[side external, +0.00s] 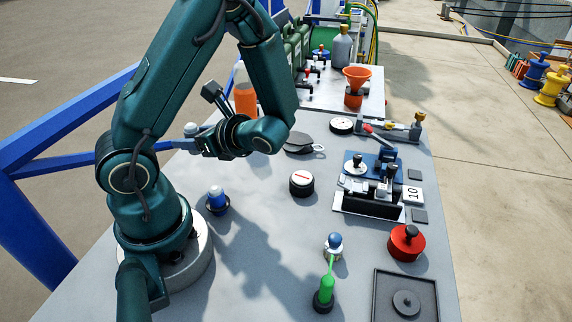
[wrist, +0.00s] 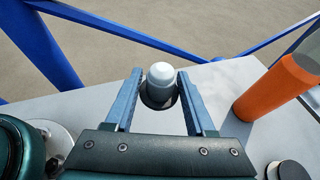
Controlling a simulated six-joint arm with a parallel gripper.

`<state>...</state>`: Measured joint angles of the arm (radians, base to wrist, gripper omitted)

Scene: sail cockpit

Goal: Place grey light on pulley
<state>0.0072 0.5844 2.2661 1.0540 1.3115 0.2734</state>
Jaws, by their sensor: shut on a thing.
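The grey light (side external: 191,128), a pale rounded cap on a dark base, is held upright at the left of the side view. My gripper (side external: 187,143) is shut on it, clear of the table top. In the wrist view the light (wrist: 161,73) sits between the two blue fingers of my gripper (wrist: 160,84), which partly hide its base. A flat dark grey piece with a metal ring, which looks like the pulley (side external: 300,145), lies on the table to the right of my gripper. Nothing visible rests on it.
An orange cylinder (wrist: 283,88) stands to the right of my gripper. Blue railing (side external: 70,110) runs along the left.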

